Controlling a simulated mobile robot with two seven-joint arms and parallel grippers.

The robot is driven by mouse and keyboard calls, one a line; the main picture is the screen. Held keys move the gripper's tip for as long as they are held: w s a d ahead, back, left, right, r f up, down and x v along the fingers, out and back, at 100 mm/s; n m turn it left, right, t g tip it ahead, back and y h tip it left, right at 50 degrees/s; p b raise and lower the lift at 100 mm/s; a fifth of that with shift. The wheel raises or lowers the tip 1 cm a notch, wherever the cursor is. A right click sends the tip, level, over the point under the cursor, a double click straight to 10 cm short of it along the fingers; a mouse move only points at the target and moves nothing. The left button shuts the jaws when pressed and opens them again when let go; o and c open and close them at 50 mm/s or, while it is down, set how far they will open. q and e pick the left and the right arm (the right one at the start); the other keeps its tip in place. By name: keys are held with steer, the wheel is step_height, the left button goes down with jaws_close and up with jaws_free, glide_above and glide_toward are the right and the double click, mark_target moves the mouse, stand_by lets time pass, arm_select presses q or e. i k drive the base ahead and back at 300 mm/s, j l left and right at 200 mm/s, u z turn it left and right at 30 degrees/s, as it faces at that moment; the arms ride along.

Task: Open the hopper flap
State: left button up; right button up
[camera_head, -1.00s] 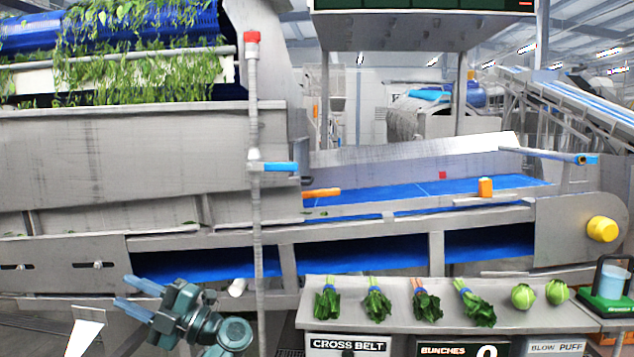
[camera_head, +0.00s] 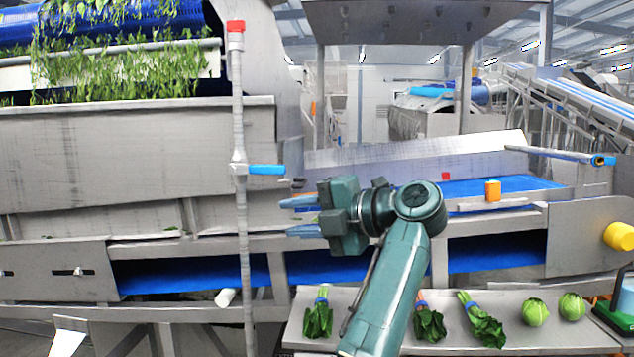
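The grey metal hopper (camera_head: 130,165) stands at the left, with leafy greens (camera_head: 120,60) above it. I cannot make out a separate flap for certain.
An upright pipe (camera_head: 241,220) with a blue lever (camera_head: 266,169) stands just left of my fingers. Below, a grey shelf (camera_head: 560,337) carries bunches of greens and round heads. A blue belt (camera_head: 190,276) runs behind. An orange block (camera_head: 493,190) sits farther right.

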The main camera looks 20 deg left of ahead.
mark_target(293, 147)
steer(key=i, duration=1.25)
